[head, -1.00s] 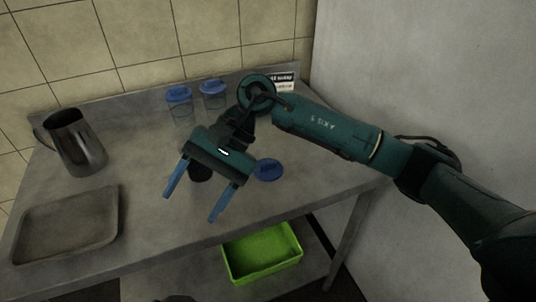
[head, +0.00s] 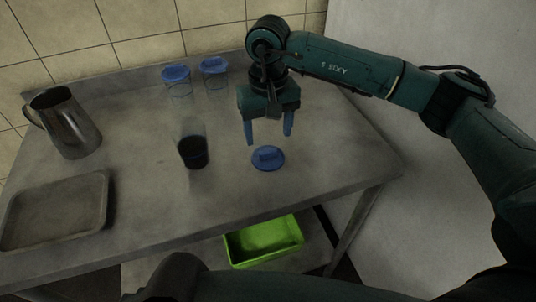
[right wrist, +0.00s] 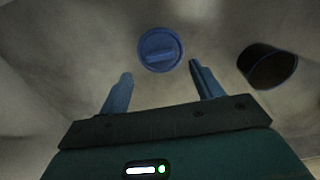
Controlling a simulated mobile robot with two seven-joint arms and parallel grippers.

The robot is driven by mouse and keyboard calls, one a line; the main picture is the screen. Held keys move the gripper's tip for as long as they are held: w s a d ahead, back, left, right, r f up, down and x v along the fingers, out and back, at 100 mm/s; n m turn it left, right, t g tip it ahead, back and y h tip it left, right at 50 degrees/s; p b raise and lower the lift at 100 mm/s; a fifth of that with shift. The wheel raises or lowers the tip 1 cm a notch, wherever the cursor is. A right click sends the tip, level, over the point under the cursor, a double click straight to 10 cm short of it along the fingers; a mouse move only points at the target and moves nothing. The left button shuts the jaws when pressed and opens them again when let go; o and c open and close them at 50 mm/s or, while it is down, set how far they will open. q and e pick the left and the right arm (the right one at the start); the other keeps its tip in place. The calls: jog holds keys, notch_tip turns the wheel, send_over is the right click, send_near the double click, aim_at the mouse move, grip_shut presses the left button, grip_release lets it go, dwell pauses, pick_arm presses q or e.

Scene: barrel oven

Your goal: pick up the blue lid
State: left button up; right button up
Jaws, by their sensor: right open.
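The blue lid (head: 268,158) is a round disc with a raised grip bar. It lies on the grey metal table, right of a clear container with dark contents. My right gripper (head: 268,140) is open and empty, its two blue fingers pointing down just above and behind the lid in the head view. In the right wrist view the lid (right wrist: 160,50) shows beyond and between the two fingertips (right wrist: 161,72), with no contact visible. My left gripper is not visible; a dark arm part shows at the bottom of the head view.
The dark-filled container (head: 193,150) stands left of the lid. Two blue-lidded jars (head: 178,82) (head: 214,76) stand at the back. A metal pitcher (head: 66,124) and a tray (head: 55,212) are on the left. A green bin (head: 264,242) sits below the table. The table's front middle is clear.

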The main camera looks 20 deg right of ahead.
aim_at(268, 151)
jog(key=shift+s+f+p, duration=0.1)
jog(key=shift+f+p, duration=0.4)
jog(key=shift+f, duration=2.15)
jog(key=c, duration=1)
